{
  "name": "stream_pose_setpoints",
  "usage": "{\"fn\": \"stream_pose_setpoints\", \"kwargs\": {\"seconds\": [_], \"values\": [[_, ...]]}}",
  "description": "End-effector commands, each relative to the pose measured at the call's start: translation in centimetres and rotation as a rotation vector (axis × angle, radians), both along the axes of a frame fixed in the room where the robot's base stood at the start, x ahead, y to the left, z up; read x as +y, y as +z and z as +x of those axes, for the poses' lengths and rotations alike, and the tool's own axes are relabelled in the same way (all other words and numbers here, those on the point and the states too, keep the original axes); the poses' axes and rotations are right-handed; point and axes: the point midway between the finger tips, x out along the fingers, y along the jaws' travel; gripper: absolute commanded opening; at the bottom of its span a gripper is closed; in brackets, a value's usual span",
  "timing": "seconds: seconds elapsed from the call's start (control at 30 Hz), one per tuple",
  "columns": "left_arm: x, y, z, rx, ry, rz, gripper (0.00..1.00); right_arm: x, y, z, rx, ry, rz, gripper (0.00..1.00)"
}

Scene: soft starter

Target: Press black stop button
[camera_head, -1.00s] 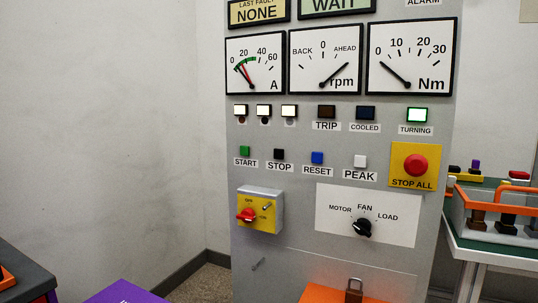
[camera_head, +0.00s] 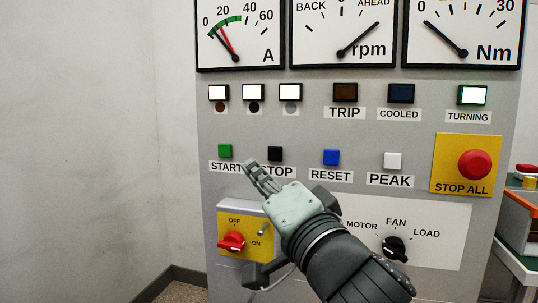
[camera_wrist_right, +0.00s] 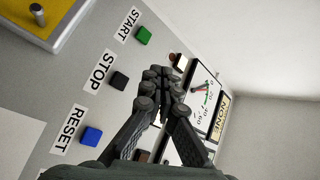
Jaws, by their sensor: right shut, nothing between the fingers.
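The black stop button (camera_head: 275,154) is a small square on the grey panel, above its STOP label, between the green start button (camera_head: 225,151) and the blue reset button (camera_head: 331,157). In the right wrist view the black button (camera_wrist_right: 119,80) shows beside the STOP label, left of the fingers. My right gripper (camera_head: 250,165) is shut and empty. In the head view its fingertips show between the green and black buttons and cover part of the labels. In the wrist view (camera_wrist_right: 163,75) the fingertips are beside the black button, with no contact visible. My left gripper is not in view.
Below are a yellow box with a red rotary switch (camera_head: 231,241) and a black selector knob (camera_head: 395,247). A white peak button (camera_head: 392,161) and red stop-all button (camera_head: 474,164) are to the right. Meters are above. A bench with orange items stands at far right.

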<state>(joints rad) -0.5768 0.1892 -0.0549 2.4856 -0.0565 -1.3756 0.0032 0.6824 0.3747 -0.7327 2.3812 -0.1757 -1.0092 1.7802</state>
Motion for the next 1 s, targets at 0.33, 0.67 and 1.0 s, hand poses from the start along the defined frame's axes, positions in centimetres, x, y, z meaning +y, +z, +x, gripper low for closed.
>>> {"fn": "stream_pose_setpoints", "kwargs": {"seconds": [0.33, 0.67, 1.0], "values": [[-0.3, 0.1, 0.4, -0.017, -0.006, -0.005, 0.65, -0.2, -0.1, 0.7, -0.001, -0.002, -0.002, 0.00], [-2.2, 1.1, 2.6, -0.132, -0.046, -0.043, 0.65, -1.7, -0.1, 4.9, -0.001, -0.006, -0.006, 0.00], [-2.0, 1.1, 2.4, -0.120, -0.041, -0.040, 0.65, -2.6, 0.0, 8.1, 0.002, -0.002, 0.000, 0.00]]}}
